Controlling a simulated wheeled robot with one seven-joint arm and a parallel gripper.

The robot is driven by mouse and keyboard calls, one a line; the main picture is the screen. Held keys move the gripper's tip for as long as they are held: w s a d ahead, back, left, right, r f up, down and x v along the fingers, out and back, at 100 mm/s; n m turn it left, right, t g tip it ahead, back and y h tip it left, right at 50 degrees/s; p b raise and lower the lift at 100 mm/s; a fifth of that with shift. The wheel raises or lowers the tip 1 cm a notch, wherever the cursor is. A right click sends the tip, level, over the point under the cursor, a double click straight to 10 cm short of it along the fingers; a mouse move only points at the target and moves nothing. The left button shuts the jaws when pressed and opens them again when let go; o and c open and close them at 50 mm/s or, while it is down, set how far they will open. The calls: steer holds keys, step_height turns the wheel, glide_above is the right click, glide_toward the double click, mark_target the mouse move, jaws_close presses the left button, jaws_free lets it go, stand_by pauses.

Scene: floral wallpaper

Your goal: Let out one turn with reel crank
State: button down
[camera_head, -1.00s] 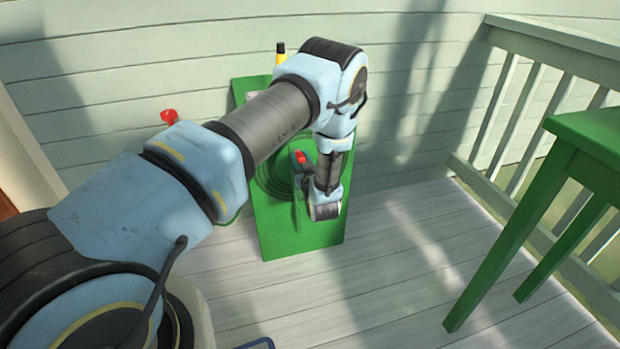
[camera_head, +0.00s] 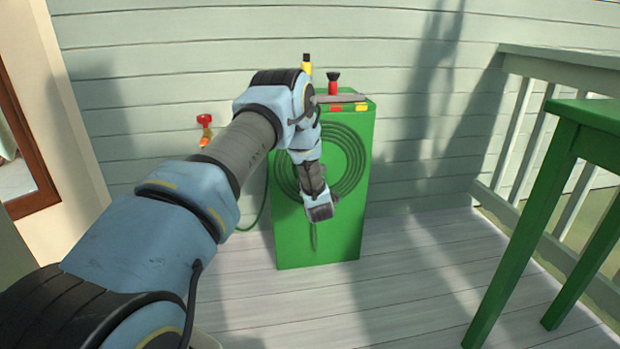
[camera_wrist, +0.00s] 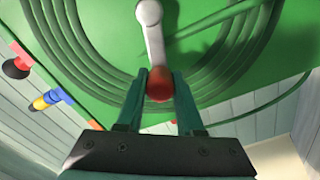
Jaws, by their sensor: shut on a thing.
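A green box-shaped cabinet (camera_head: 345,235) stands against the wall, with a coiled green hose (camera_head: 352,160) on its front. In the wrist view, the reel crank's pale arm (camera_wrist: 154,40) runs from its hub at the top edge down to a red knob (camera_wrist: 159,86). My gripper (camera_wrist: 161,76) is shut on the red knob, with one teal finger on each side of it. The hose coil also shows around the crank in the wrist view (camera_wrist: 85,60). In the head view, my arm's end hangs in front of the coil and hides the crank and knob.
A yellow item with a black top (camera_head: 306,66) and a red one with a black top (camera_head: 333,83) show at the cabinet's top. A red-handled tap (camera_head: 204,121) is on the wall at left. A green table (camera_head: 575,120) and railing (camera_head: 520,110) stand at right. The deck between is clear.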

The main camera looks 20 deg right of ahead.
steer(key=d+f+n+b, duration=0.4)
steer(key=f+n+b, duration=0.4)
steer(key=n+b, duration=0.4)
steer(key=shift+s+d+f+n+b, duration=0.15)
steer(key=shift+s+f+n+b, duration=0.2)
steer(key=shift+n, duration=2.15)
steer(key=c, duration=0.5)
jaws_free()
steer(key=shift+w, duration=0.1)
steer(key=shift+c, duration=0.2)
steer(key=s+a+p, duration=0.1)
steer(key=s+p, duration=0.2)
steer(key=s, duration=0.7)
steer(key=shift+s+a, duration=0.15)
steer(key=shift+s, duration=0.25)
